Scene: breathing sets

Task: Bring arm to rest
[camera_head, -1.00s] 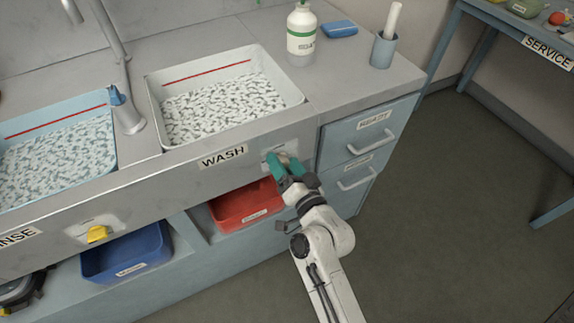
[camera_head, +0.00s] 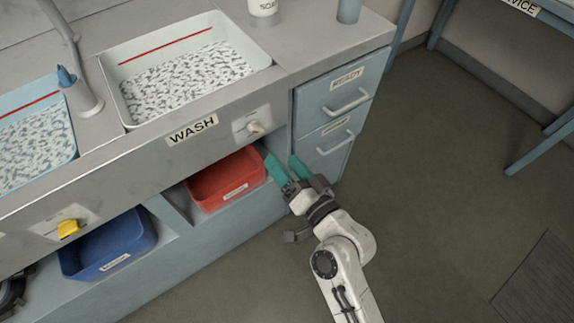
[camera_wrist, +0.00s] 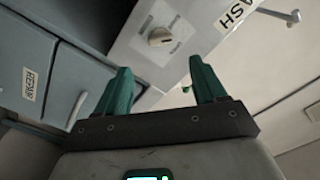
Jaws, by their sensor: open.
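My gripper (camera_head: 283,168) has two teal fingers, spread apart with nothing between them. In the head view it is in front of the counter, below the cream knob (camera_head: 255,127) on the WASH panel and to the right of the red bin. In the wrist view, the gripper (camera_wrist: 162,88) points toward the panel, and the knob (camera_wrist: 159,37) shows beyond the fingers, apart from them. My arm reaches up from the bottom of the head view.
The WASH basin (camera_head: 118,92) sits above the panel. A red bin (camera_head: 238,190) and a blue bin (camera_head: 112,262) are on the shelf below. Drawers with bar handles (camera_head: 348,103) stand right of the gripper. A yellow knob (camera_head: 68,229) is at left. Floor (camera_head: 430,190) at right is open.

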